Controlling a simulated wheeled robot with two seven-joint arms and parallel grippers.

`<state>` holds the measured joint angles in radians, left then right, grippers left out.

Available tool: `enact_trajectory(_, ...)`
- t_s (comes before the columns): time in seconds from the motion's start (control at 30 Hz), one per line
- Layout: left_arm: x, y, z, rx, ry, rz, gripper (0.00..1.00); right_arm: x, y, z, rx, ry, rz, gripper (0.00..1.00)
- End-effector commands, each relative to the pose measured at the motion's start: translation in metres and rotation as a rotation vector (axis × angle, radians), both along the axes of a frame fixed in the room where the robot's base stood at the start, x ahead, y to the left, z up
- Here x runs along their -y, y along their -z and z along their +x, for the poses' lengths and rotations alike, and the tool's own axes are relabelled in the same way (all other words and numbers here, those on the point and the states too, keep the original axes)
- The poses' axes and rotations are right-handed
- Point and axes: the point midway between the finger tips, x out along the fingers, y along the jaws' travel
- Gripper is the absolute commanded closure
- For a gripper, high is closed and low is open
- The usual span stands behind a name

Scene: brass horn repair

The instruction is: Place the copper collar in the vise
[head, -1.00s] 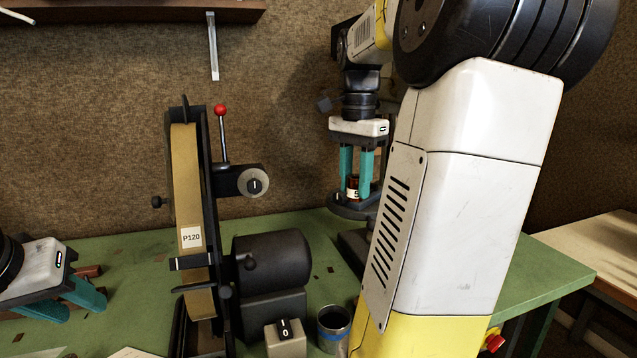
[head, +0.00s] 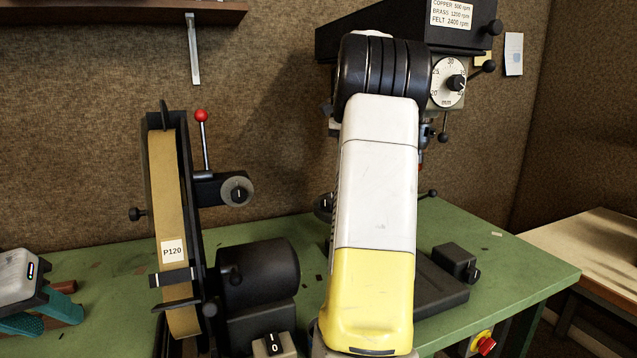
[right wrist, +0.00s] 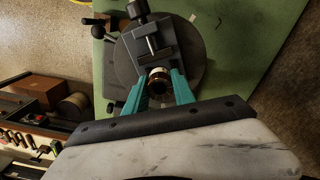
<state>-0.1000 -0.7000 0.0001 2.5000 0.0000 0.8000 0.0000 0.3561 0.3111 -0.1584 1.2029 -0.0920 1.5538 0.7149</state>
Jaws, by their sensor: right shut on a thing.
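In the right wrist view, the teal fingers of my right gripper (right wrist: 160,88) are closed on the copper collar (right wrist: 158,76), a short ring with a dark opening and a gold-brown rim. The dark vise (right wrist: 150,45), with a screw and a black knob, sits on a round plate just beyond the fingertips. The collar is right at the vise's near end; I cannot tell whether it is between the jaws. In the head view, my right arm hides this gripper, the collar and the vise. My left gripper (head: 40,318) is at the left edge, its teal fingers apart.
A belt sander (head: 170,230) marked P120 stands left on the green bench (head: 500,285). The drill press (head: 400,30) rises behind my right arm, its round table (head: 323,207) partly showing. A red stop button (head: 486,343) is at the bench front.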

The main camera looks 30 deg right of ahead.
Motion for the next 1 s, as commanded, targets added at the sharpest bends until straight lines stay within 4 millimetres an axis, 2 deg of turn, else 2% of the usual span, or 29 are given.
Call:
enact_trajectory(0.3,0.0,0.0,0.0,0.0,0.0,0.0,0.64,0.0,0.034,0.0,0.0,0.001,0.001,1.0)
enact_trajectory(0.67,0.0,0.0,0.0,0.0,0.0,0.0,0.64,0.0,0.037,0.001,0.001,0.0,0.0,1.0)
enact_trajectory(0.7,0.0,0.0,0.0,0.0,0.0,0.0,0.64,0.0,0.038,0.001,0.001,0.0,0.0,0.68)
enact_trajectory(0.8,0.0,0.0,0.0,0.0,0.0,0.0,0.64,0.0,0.038,0.001,0.001,0.0,0.0,0.48)
enact_trajectory(1.0,0.0,0.0,0.0,0.0,0.0,0.0,0.64,0.0,0.038,0.001,0.001,0.0,0.0,0.48)
